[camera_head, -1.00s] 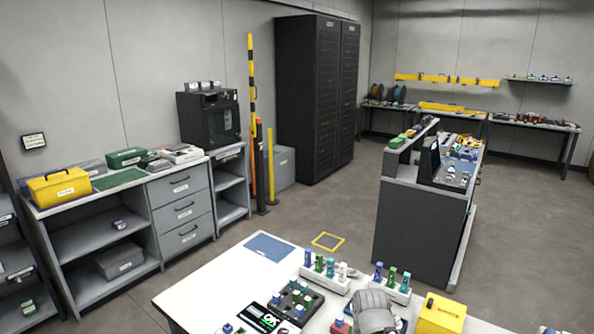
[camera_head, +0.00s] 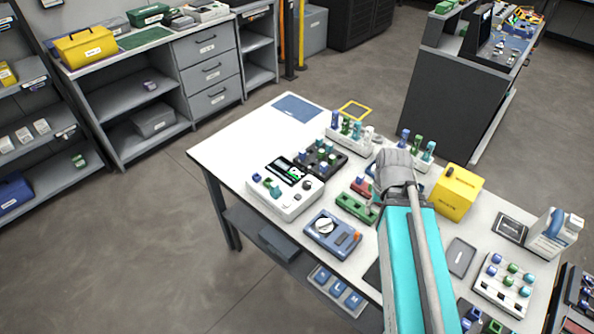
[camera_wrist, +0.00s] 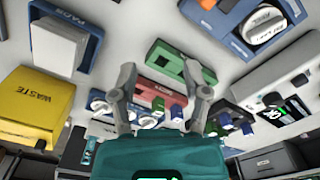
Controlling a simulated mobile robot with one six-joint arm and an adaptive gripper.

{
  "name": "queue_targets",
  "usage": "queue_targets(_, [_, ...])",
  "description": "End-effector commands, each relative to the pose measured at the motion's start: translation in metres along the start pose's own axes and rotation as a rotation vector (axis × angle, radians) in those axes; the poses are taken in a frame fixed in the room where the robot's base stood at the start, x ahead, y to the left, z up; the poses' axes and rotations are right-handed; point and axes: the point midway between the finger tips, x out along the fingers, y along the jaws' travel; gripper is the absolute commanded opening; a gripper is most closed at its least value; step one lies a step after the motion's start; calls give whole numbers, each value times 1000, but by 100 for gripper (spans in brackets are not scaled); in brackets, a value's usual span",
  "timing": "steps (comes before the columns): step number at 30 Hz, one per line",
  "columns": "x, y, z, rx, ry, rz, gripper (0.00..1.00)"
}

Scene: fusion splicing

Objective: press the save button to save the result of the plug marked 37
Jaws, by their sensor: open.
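A white device with a dark screen (camera_head: 287,170) stands at the left of the white table; green shows on its screen, and small blue and green parts and a dark knob show on its top. It also shows at the right of the wrist view (camera_wrist: 278,85). I cannot make out which part is the save button. A black holder (camera_head: 338,166) with several coloured plugs stands behind it; no 37 is readable. My gripper (camera_wrist: 158,72) is open and empty, above a red block (camera_wrist: 152,92) and a green block (camera_wrist: 170,62), right of the device.
A blue device with a white dial (camera_head: 333,235) sits near the front edge. A yellow waste box (camera_head: 457,192) is right of my arm. White racks of plugs (camera_head: 349,137) stand at the back. A blue mat (camera_head: 298,107) lies at the table's far left corner, clear.

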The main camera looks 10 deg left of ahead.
Motion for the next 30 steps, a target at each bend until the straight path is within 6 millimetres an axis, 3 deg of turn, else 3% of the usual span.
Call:
queue_targets(9, [0,0,0,0,0,0,61])
queue_targets(19, [0,0,0,0,0,0,0])
queue_targets(30, [0,0,0,0,0,0,0])
